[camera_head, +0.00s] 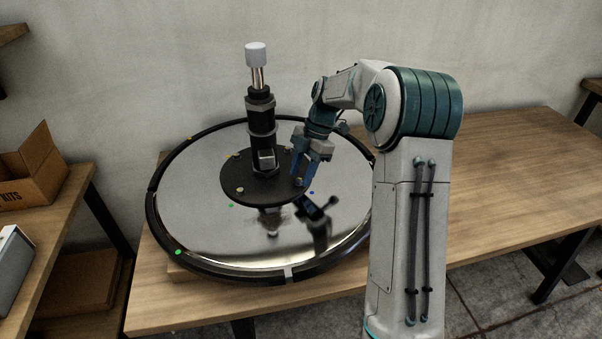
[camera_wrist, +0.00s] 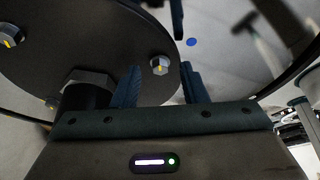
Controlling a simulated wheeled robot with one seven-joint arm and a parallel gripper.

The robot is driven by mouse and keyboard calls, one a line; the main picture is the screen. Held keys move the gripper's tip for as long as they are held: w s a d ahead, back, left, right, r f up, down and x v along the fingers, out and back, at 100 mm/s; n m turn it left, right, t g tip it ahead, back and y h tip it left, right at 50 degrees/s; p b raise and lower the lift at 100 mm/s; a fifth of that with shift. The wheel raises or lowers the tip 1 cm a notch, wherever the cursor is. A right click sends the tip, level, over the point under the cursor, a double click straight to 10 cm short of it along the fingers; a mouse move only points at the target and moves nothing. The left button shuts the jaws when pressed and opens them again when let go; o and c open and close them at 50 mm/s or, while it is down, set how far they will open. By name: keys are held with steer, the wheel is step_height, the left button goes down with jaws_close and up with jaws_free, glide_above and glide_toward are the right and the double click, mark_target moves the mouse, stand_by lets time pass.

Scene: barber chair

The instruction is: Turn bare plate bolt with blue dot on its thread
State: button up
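A black round plate (camera_head: 240,172) with several bolts sits at the middle of the shiny chair base. In the wrist view, one hex bolt (camera_wrist: 159,66) with a yellow mark on its end shows ahead, between my two fingers. My gripper (camera_wrist: 160,80) is open, and its blue fingers stand apart on either side of this bolt; I cannot tell if they touch it. In the head view my gripper (camera_head: 302,178) points down at the plate's right edge. A blue dot (camera_wrist: 191,42) shows on the shiny surface just beyond that edge. No blue on a thread can be made out.
A black column with a silver rod (camera_head: 259,78) and white cap rises from the plate, left of my gripper. Another yellow-marked bolt (camera_wrist: 11,36) shows at left. The shiny base (camera_head: 200,232) carries several coloured dots. The wooden table (camera_head: 510,170) is clear at right.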

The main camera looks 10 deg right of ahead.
steer(key=shift+a+f, duration=0.1)
steer(key=shift+f, duration=0.1)
steer(key=shift+c, duration=0.3)
jaws_close()
steer(key=shift+a, duration=0.15)
steer(key=shift+m, duration=0.4)
